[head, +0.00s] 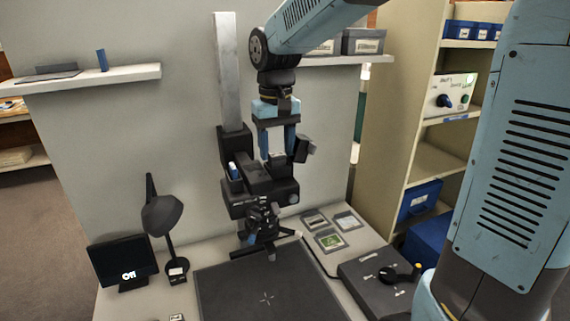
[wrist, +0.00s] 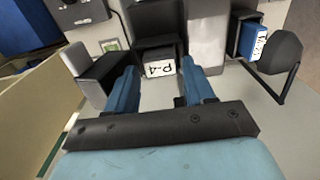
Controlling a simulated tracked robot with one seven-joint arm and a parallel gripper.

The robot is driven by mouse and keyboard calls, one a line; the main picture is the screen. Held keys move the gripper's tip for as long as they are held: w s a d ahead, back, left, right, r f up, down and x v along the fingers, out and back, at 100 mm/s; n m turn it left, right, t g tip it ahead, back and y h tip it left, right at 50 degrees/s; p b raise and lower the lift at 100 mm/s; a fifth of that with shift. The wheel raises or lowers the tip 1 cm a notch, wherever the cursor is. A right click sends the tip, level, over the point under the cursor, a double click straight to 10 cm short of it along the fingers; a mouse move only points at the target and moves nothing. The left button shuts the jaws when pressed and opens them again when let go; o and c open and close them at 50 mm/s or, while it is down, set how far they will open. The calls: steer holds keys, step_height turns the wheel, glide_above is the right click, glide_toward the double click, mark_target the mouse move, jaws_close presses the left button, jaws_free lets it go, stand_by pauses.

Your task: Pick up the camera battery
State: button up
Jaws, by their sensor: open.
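A camera assembly (head: 262,195), black and boxy, is mounted on a tall grey column above the desk. My gripper (head: 278,152) is open, its blue fingers pointing down over the back of this assembly. In the wrist view, a dark block with a white label (wrist: 160,68), marked roughly "P-4", shows between the fingertips of my gripper (wrist: 162,82). It may be the camera battery; I cannot be sure. The fingers look apart from it on both sides, and nothing is held. Its lower part is hidden by the surrounding mount.
A small hinged screen (head: 306,149) sticks out close to the right finger. A blue item (head: 234,170) sits in a holder at the assembly's left. The column (head: 228,70) rises behind. A lamp (head: 162,215) and monitor (head: 121,264) stand on the desk; shelving (head: 425,160) is at the right.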

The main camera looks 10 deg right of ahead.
steer(key=shift+c, duration=0.3)
steer(key=c, duration=0.8)
